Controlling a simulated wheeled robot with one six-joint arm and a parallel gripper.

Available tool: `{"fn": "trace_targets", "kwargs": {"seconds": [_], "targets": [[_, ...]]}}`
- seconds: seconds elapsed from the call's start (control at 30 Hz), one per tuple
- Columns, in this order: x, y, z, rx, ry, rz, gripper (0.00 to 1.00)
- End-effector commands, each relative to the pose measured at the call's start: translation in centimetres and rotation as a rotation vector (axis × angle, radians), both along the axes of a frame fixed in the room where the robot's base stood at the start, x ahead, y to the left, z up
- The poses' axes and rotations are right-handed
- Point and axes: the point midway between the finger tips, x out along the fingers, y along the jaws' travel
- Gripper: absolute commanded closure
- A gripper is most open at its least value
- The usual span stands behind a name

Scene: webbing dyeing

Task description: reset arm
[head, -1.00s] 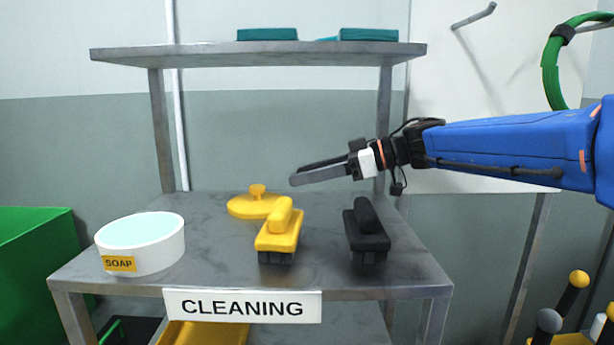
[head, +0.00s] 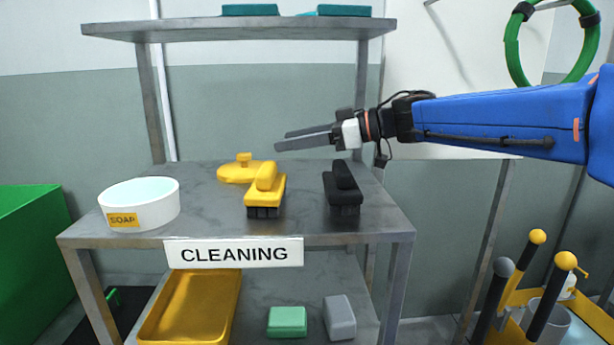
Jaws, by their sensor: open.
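My gripper (head: 280,140) is at the end of my blue arm, which reaches in from the right. Its two dark fingers point left and are apart, with nothing between them. It hangs in the air above the cleaning table (head: 225,222), higher than the yellow brush (head: 265,186) and the black brush (head: 342,184). It touches neither. Both brushes rest on the tabletop, bristles down.
A white soap bowl (head: 160,209) and a yellow lid with a knob (head: 238,173) stand on the table. An upper shelf (head: 230,30) holds teal items. Below are a yellow tray (head: 195,315), a green block (head: 287,320) and a grey block (head: 340,318). Handled tools (head: 545,285) stand lower right.

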Motion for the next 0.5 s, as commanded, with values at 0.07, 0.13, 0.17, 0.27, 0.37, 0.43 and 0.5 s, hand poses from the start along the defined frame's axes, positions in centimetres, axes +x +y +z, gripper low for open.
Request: {"fn": "trace_targets", "kwargs": {"seconds": [0.07,0.13,0.17,0.27,0.37,0.43,0.5], "targets": [[0.4,-0.4,0.5,0.017,-0.023,-0.036,0.53],[0.8,-0.9,1.0,0.035,-0.048,-0.077,0.53],[1.0,-1.1,1.3,0.044,-0.059,-0.096,0.53],[1.8,-2.2,2.1,0.072,-0.101,-0.174,0.53],[2.6,-3.9,3.0,0.101,-0.145,-0.273,0.53],[3.2,-5.6,3.7,0.12,-0.178,-0.364,0.53],[3.8,-7.9,4.1,0.133,-0.209,-0.475,0.53]]}}
